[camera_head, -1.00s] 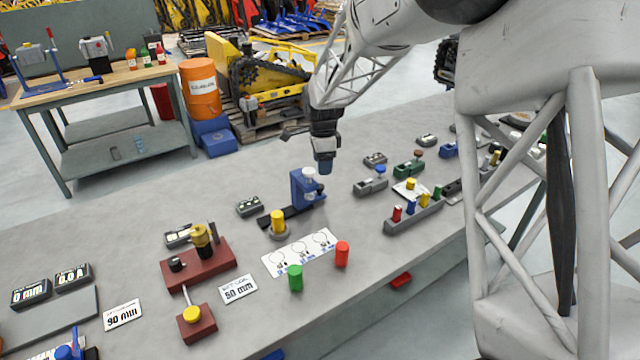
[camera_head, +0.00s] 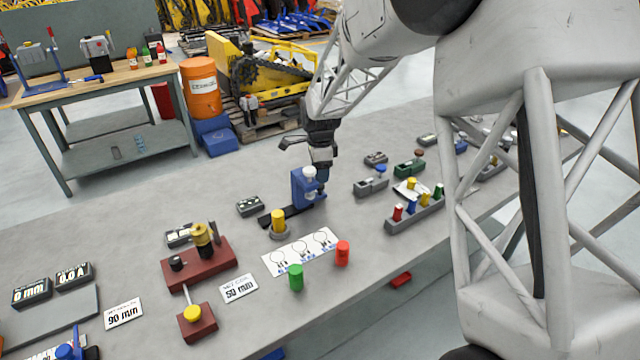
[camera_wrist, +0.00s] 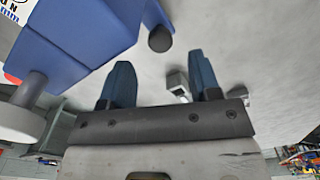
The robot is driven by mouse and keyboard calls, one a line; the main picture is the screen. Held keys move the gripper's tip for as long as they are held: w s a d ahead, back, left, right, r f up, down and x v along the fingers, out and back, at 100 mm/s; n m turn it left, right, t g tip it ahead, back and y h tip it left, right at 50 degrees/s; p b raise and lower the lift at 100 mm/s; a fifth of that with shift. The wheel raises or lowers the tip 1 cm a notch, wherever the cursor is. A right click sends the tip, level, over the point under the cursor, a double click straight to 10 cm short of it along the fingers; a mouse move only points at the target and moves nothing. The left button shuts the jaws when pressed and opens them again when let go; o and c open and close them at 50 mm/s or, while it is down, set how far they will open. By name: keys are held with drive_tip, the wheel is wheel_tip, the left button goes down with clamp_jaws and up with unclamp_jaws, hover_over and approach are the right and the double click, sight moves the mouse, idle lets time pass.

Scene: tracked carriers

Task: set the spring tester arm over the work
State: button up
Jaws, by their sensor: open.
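The blue spring tester (camera_head: 298,188), with a white round top, stands on a black base strip (camera_head: 272,219) on the bench. A yellow cylinder (camera_head: 278,220) stands on a grey round seat near the front of that strip. My gripper (camera_head: 321,184) is low, just right of and behind the tester, its fingertips partly hidden. In the wrist view, my open blue fingers (camera_wrist: 162,78) have nothing between them. A dark round knob (camera_wrist: 160,39) on the tester's blue body (camera_wrist: 75,40) lies just beyond them, apparently not touched.
A small display (camera_head: 250,206) stands left of the tester. A grey rack of coloured pegs (camera_head: 414,209) stands to the right.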

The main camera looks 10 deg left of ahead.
drive_tip(key=shift+f, duration=2.45)
drive_tip(key=shift+c, duration=0.2)
clamp_jaws()
